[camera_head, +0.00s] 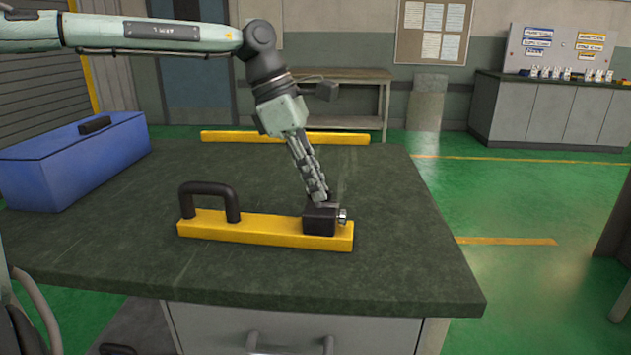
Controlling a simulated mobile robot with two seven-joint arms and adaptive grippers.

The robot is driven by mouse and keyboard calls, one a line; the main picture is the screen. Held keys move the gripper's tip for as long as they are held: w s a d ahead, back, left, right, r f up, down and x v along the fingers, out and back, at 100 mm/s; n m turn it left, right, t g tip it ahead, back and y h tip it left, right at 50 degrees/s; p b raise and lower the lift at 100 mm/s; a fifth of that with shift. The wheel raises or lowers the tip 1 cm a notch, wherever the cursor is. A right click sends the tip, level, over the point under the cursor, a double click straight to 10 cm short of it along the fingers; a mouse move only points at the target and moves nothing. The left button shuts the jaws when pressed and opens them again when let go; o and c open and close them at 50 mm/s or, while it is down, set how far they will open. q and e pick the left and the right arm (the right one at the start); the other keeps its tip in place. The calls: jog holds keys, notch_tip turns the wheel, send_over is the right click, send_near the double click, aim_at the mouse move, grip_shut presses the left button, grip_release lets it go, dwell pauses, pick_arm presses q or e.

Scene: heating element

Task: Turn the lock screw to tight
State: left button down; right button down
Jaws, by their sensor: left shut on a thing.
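A yellow bar (265,230) lies on the dark green worktop, with a black handle (209,199) at its left end. A black block (319,220) sits near its right end. A silver screw head (342,216) sticks out of the block's right side; I cannot tell if it is loose or tight. My left gripper (320,200) reaches down from above, tilted, its fingertips at the top of the block. It is shut on a dark part there; the fingers hide most of that contact. My right gripper is not in view.
A blue box (75,160) with a black handle stands at the worktop's left. Another yellow bar (285,137) shows at the back edge. The worktop (400,262) is clear in front and to the right. A bench (345,77) stands behind.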

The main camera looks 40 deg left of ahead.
pick_arm(q)
jog(key=c, duration=1.6)
grip_release()
jog(key=shift+c, duration=0.2)
jog(key=shift+r, duration=0.1)
jog(key=v, duration=1.2)
